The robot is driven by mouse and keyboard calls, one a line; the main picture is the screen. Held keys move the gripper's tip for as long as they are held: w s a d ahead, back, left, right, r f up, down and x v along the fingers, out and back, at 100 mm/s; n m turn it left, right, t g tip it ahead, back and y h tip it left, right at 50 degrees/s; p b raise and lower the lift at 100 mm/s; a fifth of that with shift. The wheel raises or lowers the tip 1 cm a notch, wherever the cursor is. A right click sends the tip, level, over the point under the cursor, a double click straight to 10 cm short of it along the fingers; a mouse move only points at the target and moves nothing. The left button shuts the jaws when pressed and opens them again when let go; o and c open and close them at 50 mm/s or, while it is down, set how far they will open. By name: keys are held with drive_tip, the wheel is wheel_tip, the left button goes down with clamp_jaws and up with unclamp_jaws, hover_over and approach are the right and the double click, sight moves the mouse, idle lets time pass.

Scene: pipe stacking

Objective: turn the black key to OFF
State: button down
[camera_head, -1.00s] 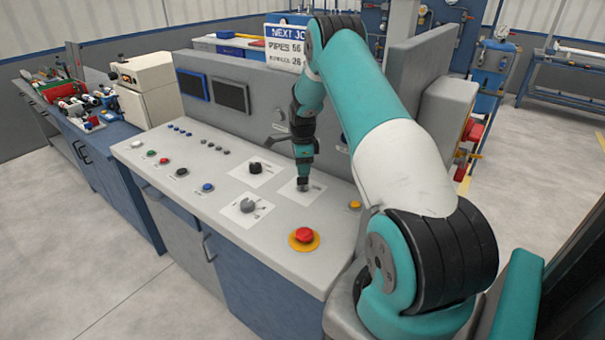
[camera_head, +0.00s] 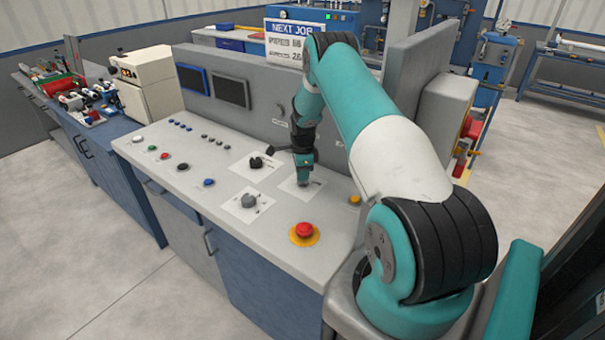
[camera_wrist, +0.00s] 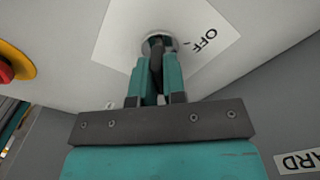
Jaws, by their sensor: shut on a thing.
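The black key (camera_wrist: 156,55) sits in a round metal lock (camera_wrist: 168,40) on a white label plate (camera_wrist: 120,30). The word OFF is on the plate, to the right of the lock in the wrist view. My gripper (camera_wrist: 157,72) is shut on the key, with one teal finger on each side of it. In the head view my gripper (camera_head: 303,184) points down at the rearmost right plate (camera_head: 292,190) of the console and hides the key. The key lies roughly upright in the wrist view; its exact pointing is partly hidden by the fingers.
A red emergency button (camera_head: 305,230) on a yellow ring stands in front of the gripper. A grey knob (camera_head: 248,201) and a black knob (camera_head: 256,162) are to the left. The console's upright back panel (camera_head: 275,105) rises behind. A yellow button (camera_head: 355,200) is at the right.

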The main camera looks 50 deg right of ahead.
drive_tip(key=shift+f+n+b, duration=0.1)
drive_tip(key=shift+n+b, duration=0.2)
drive_tip(key=shift+b, duration=0.1)
drive_tip(key=n+b, duration=0.3)
drive_tip(key=shift+f, duration=0.1)
drive_tip(key=n+b, duration=0.3)
drive_tip(key=n, duration=0.2)
drive_tip(key=n+b, duration=0.2)
drive_tip(key=n, duration=0.2)
drive_tip(key=shift+n, duration=0.3)
drive_tip(key=shift+r+n+b, duration=0.2)
drive_tip(key=shift+n+b, duration=0.35)
drive_tip(key=shift+n, duration=1.75)
drive_tip(key=c, duration=1.2)
unclamp_jaws()
